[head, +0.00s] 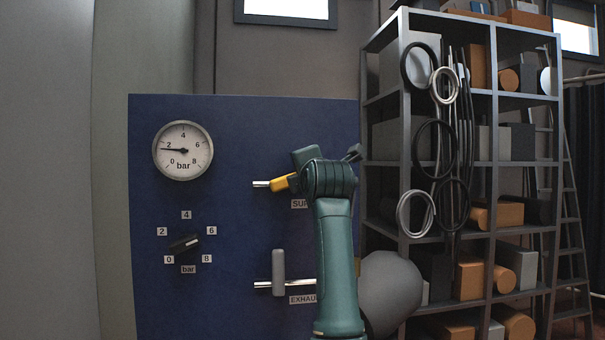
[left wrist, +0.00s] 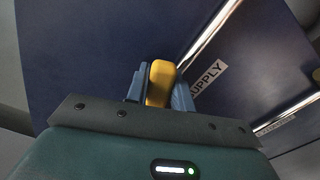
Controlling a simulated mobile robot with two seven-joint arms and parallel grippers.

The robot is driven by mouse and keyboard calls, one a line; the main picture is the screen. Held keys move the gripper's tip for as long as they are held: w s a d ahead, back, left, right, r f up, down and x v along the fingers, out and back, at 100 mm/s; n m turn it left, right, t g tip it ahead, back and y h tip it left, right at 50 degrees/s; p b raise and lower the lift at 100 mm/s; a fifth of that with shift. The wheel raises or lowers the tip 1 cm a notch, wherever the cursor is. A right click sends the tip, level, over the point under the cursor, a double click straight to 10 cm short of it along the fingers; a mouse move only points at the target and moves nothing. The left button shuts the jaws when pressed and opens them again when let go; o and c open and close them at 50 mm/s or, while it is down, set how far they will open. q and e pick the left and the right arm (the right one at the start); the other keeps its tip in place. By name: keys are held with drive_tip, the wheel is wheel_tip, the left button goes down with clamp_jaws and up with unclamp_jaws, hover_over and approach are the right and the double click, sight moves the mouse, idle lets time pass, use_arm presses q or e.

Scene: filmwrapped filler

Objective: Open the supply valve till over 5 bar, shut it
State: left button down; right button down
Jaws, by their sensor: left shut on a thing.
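The blue panel (head: 230,120) carries a round gauge (head: 183,150); its needle points left, a little under the 2 mark. The yellow supply valve lever (head: 281,183) sits on a bright pipe beside the partly covered SUPPLY label (head: 299,204). My left gripper (head: 305,172) is at this lever. In the left wrist view the yellow lever (left wrist: 160,84) stands between the two fingers of my left gripper (left wrist: 160,95), which is shut on it. The lever looks angled to the pipe (left wrist: 210,38); its exact angle is hard to tell. My right gripper is in neither view.
Below is a grey exhaust lever (head: 278,272), upright across its pipe (head: 262,285). A black knob (head: 185,243) with a 0 to 8 bar scale is at lower left. A grey shelf (head: 490,165) with boxes and hanging coils (head: 434,150) stands right of the panel.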

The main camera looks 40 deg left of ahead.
use_arm(q)
drive_tip(key=shift+w+d+f+m, duration=0.1)
drive_tip(key=shift+f+m, duration=0.5)
drive_tip(key=shift+m, duration=0.5)
drive_tip(key=shift+f+m, duration=0.1)
drive_tip(key=shift+m, duration=0.2)
drive_tip(key=c, duration=1.2)
unclamp_jaws()
